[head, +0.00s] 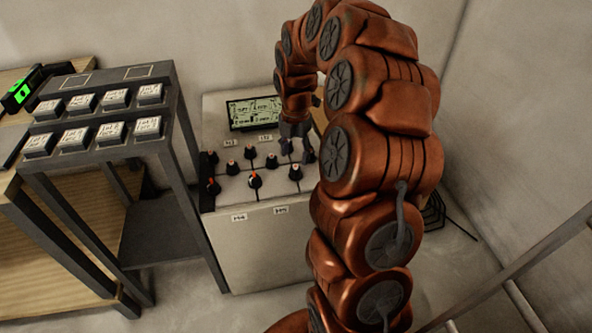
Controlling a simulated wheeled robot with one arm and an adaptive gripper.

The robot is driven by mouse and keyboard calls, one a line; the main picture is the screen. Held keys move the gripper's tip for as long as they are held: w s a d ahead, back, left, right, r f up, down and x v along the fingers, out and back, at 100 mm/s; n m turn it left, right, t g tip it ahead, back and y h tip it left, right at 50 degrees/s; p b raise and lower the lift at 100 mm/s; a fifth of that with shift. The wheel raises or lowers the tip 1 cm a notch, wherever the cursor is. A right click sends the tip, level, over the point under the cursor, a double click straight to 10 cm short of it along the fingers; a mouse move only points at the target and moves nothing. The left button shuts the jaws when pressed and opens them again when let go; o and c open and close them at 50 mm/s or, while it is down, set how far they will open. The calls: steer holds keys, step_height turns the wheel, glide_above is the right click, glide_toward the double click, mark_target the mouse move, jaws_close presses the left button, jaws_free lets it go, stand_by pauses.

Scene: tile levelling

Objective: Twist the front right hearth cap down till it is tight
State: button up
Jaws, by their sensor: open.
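The hearth is a pale box with a tiled top (232,190) in the head view. Several dark caps with orange or white marks stand on the seams of its top. The cap at the right of the front row (295,172) is dark with an orange-red top and appears upright. My gripper (298,155) points down over the right part of the hearth, fingers apart and empty. Its fingertips are just behind and above that cap in the picture, and I cannot tell the exact gap. Other front caps are a middle one (255,180) and a left one (212,186).
A screen (254,113) stands at the back of the hearth. A dark rack (165,72) with several labelled white-topped blocks stands close on the left, beside a wooden bench (70,235). A dark wire object (434,212) lies at right. A rail (540,250) crosses lower right.

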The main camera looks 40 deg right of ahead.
mark_target(295, 166)
step_height(295, 166, down, 6)
steer(key=shift+f+b, duration=0.2)
steer(key=shift+b, duration=0.3)
jaws_close()
